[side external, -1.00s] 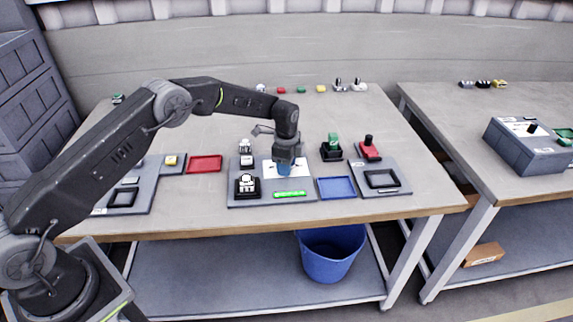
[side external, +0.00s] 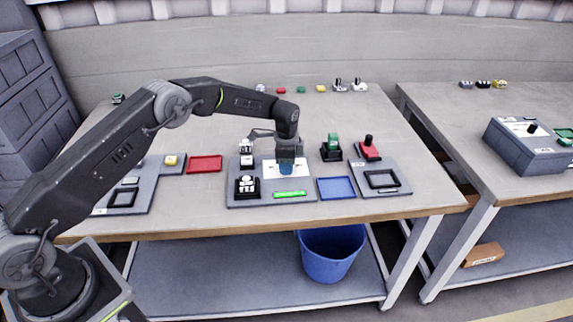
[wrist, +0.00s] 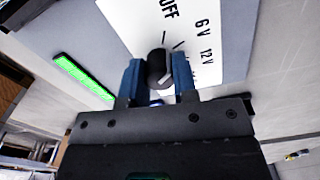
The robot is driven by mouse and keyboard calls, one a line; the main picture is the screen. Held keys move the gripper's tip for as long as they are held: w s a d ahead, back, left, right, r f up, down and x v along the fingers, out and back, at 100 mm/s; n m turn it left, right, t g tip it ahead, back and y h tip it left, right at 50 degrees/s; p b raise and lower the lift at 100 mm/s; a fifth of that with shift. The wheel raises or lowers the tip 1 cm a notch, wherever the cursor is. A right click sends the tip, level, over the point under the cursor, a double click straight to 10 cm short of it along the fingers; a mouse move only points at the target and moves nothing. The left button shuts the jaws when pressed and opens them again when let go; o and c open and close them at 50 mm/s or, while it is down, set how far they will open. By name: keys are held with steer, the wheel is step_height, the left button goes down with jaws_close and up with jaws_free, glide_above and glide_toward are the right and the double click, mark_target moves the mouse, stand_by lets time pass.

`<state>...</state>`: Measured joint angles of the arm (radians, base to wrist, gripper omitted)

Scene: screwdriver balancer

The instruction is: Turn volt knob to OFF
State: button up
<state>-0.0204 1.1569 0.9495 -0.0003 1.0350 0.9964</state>
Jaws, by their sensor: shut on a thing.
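The volt knob (wrist: 156,70) is a small dark knob on a white panel (wrist: 205,20) printed OFF, 6 V and 12 V. In the wrist view, my gripper (wrist: 158,76) is shut on it, with one blue finger on each side. A pale mark shows on the knob near the right finger; I cannot tell surely which label it points to. In the side view, my gripper (side external: 287,168) points down over the white panel (side external: 270,168) and hides the knob.
A lit green bar (wrist: 83,78) lies beside the panel and also shows in the side view (side external: 290,194). A blue tray (side external: 336,197) is to the right, a red tray (side external: 205,156) to the left. Small black-and-white parts (side external: 247,185) stand left of the panel.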

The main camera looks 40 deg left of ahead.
steer(key=n, duration=0.5)
stand_by(0.6)
steer(key=o, duration=0.9)
step_height(320, 180, up, 14)
steer(key=shift+f, duration=0.1)
